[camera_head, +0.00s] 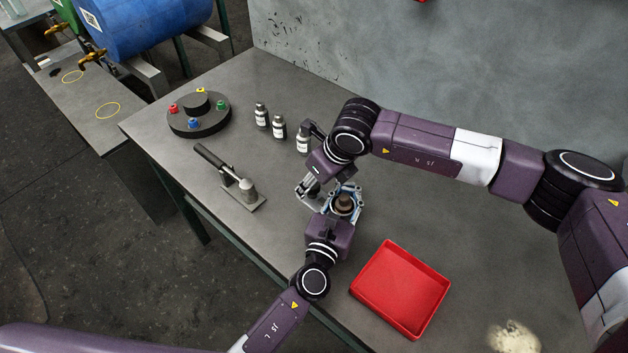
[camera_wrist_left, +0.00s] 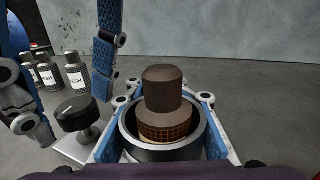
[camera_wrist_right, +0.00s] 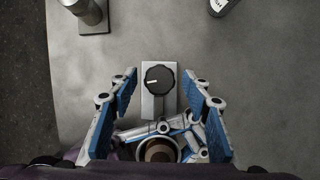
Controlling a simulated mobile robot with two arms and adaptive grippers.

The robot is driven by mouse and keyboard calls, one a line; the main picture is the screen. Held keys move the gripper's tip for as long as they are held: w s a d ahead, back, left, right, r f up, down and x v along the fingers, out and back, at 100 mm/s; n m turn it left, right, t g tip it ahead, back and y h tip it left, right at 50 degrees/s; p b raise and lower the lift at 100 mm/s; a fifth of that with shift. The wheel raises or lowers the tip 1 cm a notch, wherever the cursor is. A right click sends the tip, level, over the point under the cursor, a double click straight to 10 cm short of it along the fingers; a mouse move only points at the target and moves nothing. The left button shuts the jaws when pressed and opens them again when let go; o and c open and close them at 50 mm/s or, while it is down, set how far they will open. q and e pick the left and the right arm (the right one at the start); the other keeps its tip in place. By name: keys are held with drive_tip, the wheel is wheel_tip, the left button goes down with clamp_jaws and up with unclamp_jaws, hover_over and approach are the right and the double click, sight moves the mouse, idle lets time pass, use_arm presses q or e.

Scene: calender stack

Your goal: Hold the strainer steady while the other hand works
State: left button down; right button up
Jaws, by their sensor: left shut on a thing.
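The strainer (camera_wrist_left: 166,132) is a brown stepped cylinder with an orange mesh band, seated in a dark ring-shaped holder (camera_wrist_left: 194,148). Its brown top also shows in the head view (camera_head: 344,201). My left gripper (camera_head: 342,200) is shut on it, with a finger on either side of the holder. My right gripper (camera_wrist_right: 160,82) is open, its fingers spread on both sides of a black knob (camera_wrist_right: 158,79) on a pale plate, without visible contact. The knob also shows in the left wrist view (camera_wrist_left: 77,113), left of the strainer.
A red tray (camera_head: 402,288) lies to the right of my left gripper. Several small labelled bottles (camera_head: 278,127) stand behind my grippers. A lever device (camera_head: 240,190) and a round dark stand with coloured pegs (camera_head: 199,116) are to the left. A grey wall closes the back.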

drive_tip(key=c, duration=1)
drive_tip(key=shift+n, duration=0.3)
drive_tip(key=n+g, duration=0.1)
drive_tip(key=n, duration=0.1)
drive_tip(key=shift+w+d+n+y, duration=0.1)
drive_tip(key=shift+w+n+y, duration=0.05)
drive_tip(key=shift+n+y, duration=0.2)
drive_tip(key=n+g, duration=0.1)
drive_tip(key=n, duration=0.3)
drive_tip(key=shift+w+n+g, duration=0.2)
drive_tip(key=shift+n+g, duration=0.05)
drive_tip(key=shift+g, duration=0.15)
drive_tip(key=n+g, duration=0.1)
drive_tip(key=n, duration=0.2)
drive_tip(key=n+g, duration=0.1)
drive_tip(key=n, duration=0.2)
drive_tip(key=shift+w, duration=0.2)
drive_tip(key=n+g+h, duration=0.1)
drive_tip(key=n, duration=0.2)
drive_tip(key=shift+n, duration=0.4)
drive_tip(key=shift+w+n+g+h, duration=0.15)
drive_tip(key=shift+n+g+h, duration=0.3)
drive_tip(key=shift+n, duration=1.05)
